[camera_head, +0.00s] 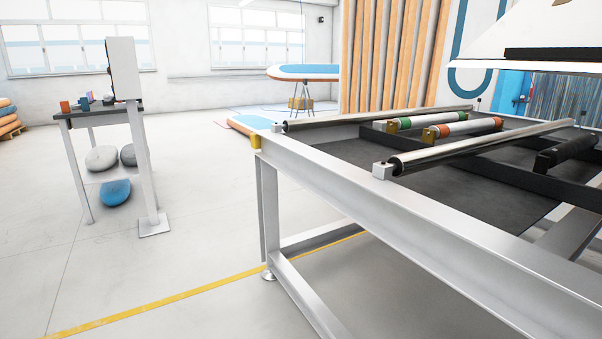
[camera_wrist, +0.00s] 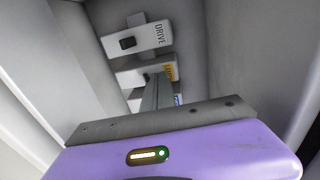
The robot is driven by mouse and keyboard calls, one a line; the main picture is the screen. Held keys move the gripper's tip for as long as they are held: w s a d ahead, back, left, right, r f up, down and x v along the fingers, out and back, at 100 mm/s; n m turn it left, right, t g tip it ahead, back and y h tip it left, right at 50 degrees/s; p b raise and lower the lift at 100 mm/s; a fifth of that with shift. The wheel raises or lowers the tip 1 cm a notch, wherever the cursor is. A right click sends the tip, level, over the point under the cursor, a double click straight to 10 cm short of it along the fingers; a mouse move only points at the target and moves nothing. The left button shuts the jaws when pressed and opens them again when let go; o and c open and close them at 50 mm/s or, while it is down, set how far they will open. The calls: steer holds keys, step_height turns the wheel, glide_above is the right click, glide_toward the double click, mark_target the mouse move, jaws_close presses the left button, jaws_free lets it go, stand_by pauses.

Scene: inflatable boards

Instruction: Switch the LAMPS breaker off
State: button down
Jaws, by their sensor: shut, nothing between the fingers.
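In the wrist view, a column of white breakers sits inside a grey recess. The top one, the DRIVE breaker (camera_wrist: 140,40), has a dark switch. Below it is a breaker with a yellow label (camera_wrist: 133,76); its lettering is partly hidden and I cannot read it surely as LAMPS. A third breaker with a blue label (camera_wrist: 112,98) is mostly hidden behind my gripper. My gripper (camera_wrist: 156,82) is shut and empty, its tips at the yellow-labelled breaker. I cannot tell whether they touch it, nor how its switch is set. My gripper is not in the head view.
Pale recess walls stand close on the left (camera_wrist: 35,65) and right (camera_wrist: 262,60) in the wrist view. In the head view, a large metal roller frame (camera_head: 330,180) fills the right, and a small table (camera_head: 66,116) stands at the left. The floor between is clear.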

steer(key=shift+f+b, duration=0.75)
stand_by(0.6)
steer(key=shift+a+r, duration=0.1)
steer(key=shift+s+a+r+p, duration=0.3)
steer(key=shift+s+a+p, duration=0.1)
steer(key=shift+a+p, duration=0.15)
steer(key=shift+s+a+r+p, duration=0.25)
steer(key=shift+s+a+p, duration=0.2)
steer(key=shift+a, duration=0.2)
steer(key=shift+a, duration=0.1)
steer(key=f+p+v, duration=0.1)
steer(key=v, duration=1.2)
steer(key=shift+s+a+f, duration=0.2)
steer(key=shift+a+f, duration=0.05)
steer(key=shift+a, duration=0.1)
stand_by(0.4)
